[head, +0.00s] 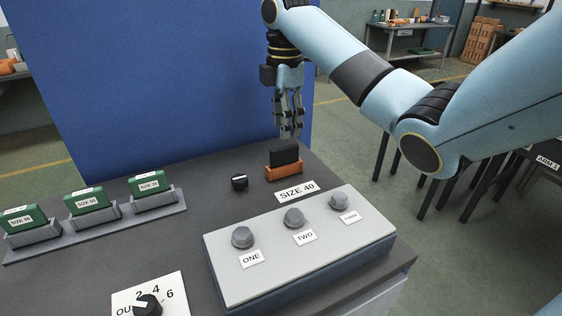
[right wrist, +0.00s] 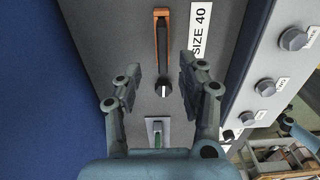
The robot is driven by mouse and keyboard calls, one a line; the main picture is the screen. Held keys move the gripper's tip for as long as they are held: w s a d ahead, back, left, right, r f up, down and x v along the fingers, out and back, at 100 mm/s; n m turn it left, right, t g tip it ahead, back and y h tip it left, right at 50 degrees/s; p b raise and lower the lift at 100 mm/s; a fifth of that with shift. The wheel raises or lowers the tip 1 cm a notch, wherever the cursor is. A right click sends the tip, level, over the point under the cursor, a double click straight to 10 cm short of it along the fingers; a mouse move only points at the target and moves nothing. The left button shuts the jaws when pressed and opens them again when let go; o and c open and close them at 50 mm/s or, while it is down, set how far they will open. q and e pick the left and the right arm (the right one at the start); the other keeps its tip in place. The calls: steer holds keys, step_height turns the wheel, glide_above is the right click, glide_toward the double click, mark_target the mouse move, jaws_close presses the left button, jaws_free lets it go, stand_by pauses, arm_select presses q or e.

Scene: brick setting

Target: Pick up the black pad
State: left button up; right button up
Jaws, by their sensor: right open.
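The black pad (head: 284,154) stands upright in an orange holder (head: 285,172) near the back of the grey bench, behind the "SIZE 40" label (head: 296,190). In the right wrist view the pad (right wrist: 163,42) shows edge-on as a dark strip in the orange holder (right wrist: 161,12). My right gripper (head: 289,130) points down just above the pad, and looks close to its top edge; whether they touch is unclear. In the right wrist view its fingers (right wrist: 160,75) are apart with nothing between them. My left gripper is not in view.
A small black knob (head: 239,182) sits left of the holder. A grey box with several knobs (head: 300,245) stands in front. Green "SIZE" blocks (head: 90,200) stand in grey holders at left. A blue panel (head: 170,80) rises behind the bench.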

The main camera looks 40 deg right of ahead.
mark_target(284, 147)
step_height(284, 147, down, 3)
steer(key=shift+r+p, duration=0.1)
steer(key=shift+p, duration=0.5)
step_height(284, 147, down, 5)
steer(key=shift+s+a+r+p, duration=0.15)
steer(key=shift+r+p, duration=0.05)
steer(key=shift+p, duration=0.65)
steer(key=shift+f, duration=0.45)
steer(key=c, duration=0.5)
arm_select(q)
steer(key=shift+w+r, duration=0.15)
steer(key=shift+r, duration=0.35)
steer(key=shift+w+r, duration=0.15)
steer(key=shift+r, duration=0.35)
arm_select(e)
jaws_close()
